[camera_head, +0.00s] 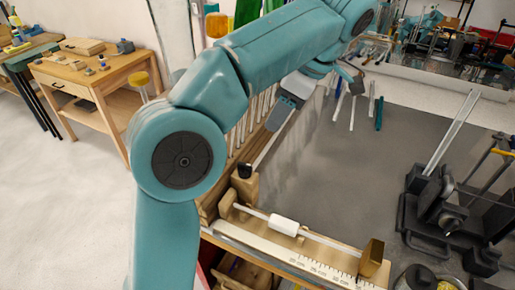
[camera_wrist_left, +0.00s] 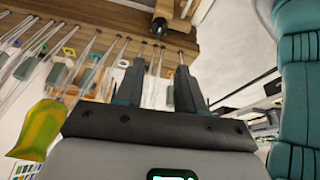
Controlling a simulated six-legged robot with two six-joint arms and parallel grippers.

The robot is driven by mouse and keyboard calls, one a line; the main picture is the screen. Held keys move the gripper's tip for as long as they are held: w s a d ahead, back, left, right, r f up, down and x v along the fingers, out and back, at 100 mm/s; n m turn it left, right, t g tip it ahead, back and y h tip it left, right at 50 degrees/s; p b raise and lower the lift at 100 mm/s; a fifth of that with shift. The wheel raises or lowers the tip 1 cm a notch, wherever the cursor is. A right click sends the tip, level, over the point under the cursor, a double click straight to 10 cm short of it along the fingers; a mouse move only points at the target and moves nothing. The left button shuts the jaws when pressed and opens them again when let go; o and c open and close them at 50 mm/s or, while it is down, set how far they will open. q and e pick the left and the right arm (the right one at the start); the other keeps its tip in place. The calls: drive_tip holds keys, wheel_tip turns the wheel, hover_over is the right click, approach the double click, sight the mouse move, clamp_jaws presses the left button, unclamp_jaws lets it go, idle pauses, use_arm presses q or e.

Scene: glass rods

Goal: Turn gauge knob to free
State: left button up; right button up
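The gauge lies at the bottom centre of the head view, with a white ruler scale (camera_head: 320,268), a white sleeve (camera_head: 284,226) on a rod and a brass-coloured block (camera_head: 373,258) at its right end. A black knob (camera_head: 244,171) sits on a wooden post at its upper left. What looks like the same knob shows in the left wrist view (camera_wrist_left: 159,27), beyond the fingertips. My left gripper (camera_wrist_left: 160,75) has its fingers apart, with no object clearly held between them. In the head view, it (camera_head: 270,145) points down toward the knob, apparently short of it. My right gripper is out of view.
Thin glass rods stand in a wooden rack (camera_head: 210,205) behind my left arm. More rods stand on the grey surface (camera_head: 350,165) farther back. A black metal fixture (camera_head: 450,215) stands at the right. The grey surface between is mostly clear.

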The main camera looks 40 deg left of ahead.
use_arm(q)
drive_tip(key=b, duration=1.2)
hover_over(246, 164)
drive_tip(key=w+d, duration=0.1)
drive_tip(key=d, duration=0.1)
wheel_tip(246, 164, down, 11)
drive_tip(key=shift+w+d+f, duration=0.1)
drive_tip(key=shift+d+f, duration=0.05)
drive_tip(key=x, duration=0.4)
drive_tip(key=shift+f, duration=0.15)
clamp_jaws()
